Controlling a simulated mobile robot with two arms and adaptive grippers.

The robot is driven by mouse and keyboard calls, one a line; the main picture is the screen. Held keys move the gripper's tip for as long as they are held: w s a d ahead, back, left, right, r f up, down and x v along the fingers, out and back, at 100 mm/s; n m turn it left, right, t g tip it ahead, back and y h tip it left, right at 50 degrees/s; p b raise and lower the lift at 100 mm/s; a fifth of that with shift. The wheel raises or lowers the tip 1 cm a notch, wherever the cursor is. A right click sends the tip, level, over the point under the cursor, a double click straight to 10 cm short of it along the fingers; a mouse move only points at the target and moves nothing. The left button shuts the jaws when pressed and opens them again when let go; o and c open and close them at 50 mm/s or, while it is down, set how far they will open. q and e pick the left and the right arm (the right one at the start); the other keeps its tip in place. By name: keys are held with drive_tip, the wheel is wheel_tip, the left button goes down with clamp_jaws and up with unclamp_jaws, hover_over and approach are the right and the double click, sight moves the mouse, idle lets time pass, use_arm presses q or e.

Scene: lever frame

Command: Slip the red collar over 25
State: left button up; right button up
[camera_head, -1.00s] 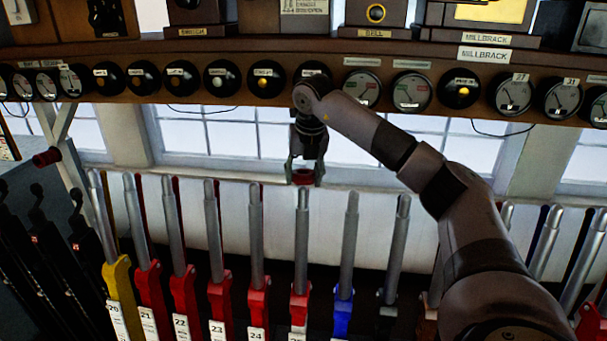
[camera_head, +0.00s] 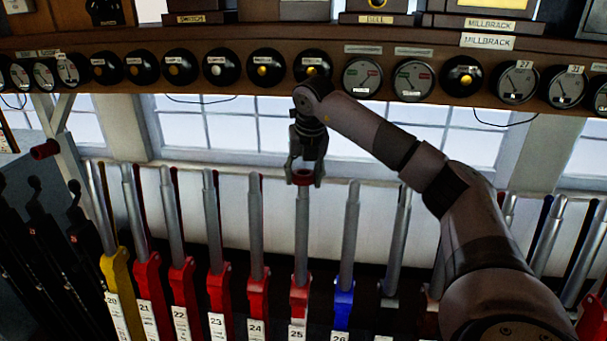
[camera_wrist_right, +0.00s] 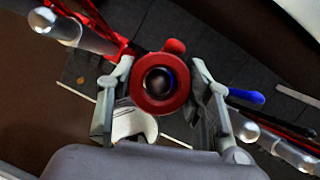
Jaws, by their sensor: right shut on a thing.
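My right gripper (camera_head: 303,181) points down and is shut on the red collar (camera_head: 303,174), directly above or at the top of lever 25 (camera_head: 302,235). Lever 25 is a silver shaft with a red base and a white "25" label. In the right wrist view the red collar (camera_wrist_right: 143,97) sits between the two fingers of the right gripper (camera_wrist_right: 160,90). A dark rounded shape, likely the lever's tip, shows inside its hole. I cannot tell whether the collar is around the tip or just above it. My left gripper is not in view.
Lever 24 (camera_head: 256,230), with a red base, stands to the left, and lever 26 (camera_head: 349,235), with a blue base, to the right. More levers extend both ways. A wooden shelf with round dials (camera_head: 362,77) runs behind the arm.

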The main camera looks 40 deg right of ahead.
drive_tip(key=shift+s+a+f+b, duration=0.15)
drive_tip(key=shift+f+b, duration=0.7)
drive_tip(key=shift+f, duration=0.45)
drive_tip(key=o, duration=1.1)
drive_tip(key=shift+o, duration=0.2)
drive_tip(key=shift+o, duration=0.9)
drive_tip(key=shift+r, duration=0.1)
drive_tip(key=shift+p+v, duration=3.05)
drive_tip(key=shift+v, duration=1.45)
